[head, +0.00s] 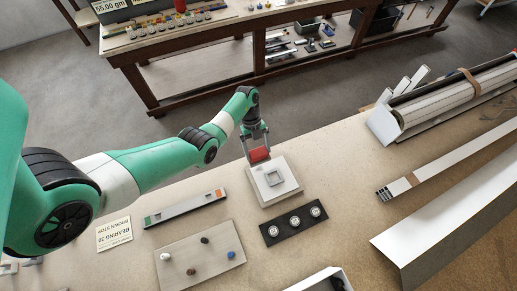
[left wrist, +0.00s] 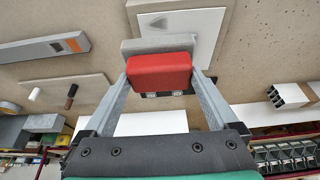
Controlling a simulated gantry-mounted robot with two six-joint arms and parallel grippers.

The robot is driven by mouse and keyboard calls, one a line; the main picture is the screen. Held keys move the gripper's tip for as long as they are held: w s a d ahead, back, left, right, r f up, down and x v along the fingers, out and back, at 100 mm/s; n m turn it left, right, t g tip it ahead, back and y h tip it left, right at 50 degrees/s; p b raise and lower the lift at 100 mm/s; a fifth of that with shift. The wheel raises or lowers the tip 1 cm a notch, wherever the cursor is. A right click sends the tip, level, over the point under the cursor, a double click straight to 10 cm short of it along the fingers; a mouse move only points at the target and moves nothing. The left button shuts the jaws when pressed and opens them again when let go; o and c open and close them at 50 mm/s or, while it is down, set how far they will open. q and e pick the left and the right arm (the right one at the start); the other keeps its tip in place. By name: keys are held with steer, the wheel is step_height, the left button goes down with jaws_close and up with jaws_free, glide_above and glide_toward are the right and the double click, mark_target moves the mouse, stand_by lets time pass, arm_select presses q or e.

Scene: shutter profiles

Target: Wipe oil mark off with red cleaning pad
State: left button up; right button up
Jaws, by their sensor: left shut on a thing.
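My left gripper (head: 258,150) is shut on the red cleaning pad (head: 259,155), at the far edge of a white square block (head: 289,190) on the bench. In the left wrist view the red pad (left wrist: 160,72) sits between the two fingers, with a grey slab (left wrist: 130,46) just behind it. The white block (left wrist: 210,22) shows beyond, partly hidden by the pad. Whether the pad touches the block is unclear. My right gripper is not in view.
A dark strip with several round bearings (head: 293,225) lies near the block. A grey board with pegs (head: 200,257), a long grey bar (head: 185,208) and a printed card (head: 114,233) lie left. Long white profiles (head: 450,210) fill the right. Bare bench (head: 340,165) lies between.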

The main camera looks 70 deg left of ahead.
arm_select(q)
steer(key=shift+f+b, duration=3.8)
steer(key=shift+f, duration=0.75)
steer(key=shift+f+b, duration=0.35)
steer(key=shift+f, duration=0.1)
steer(key=w+b, duration=0.2)
steer(key=b, duration=0.1)
steer(key=shift+w+f, duration=0.1)
steer(key=shift+w, duration=0.35)
steer(key=shift+r, duration=0.25)
steer(key=shift+w, duration=0.1)
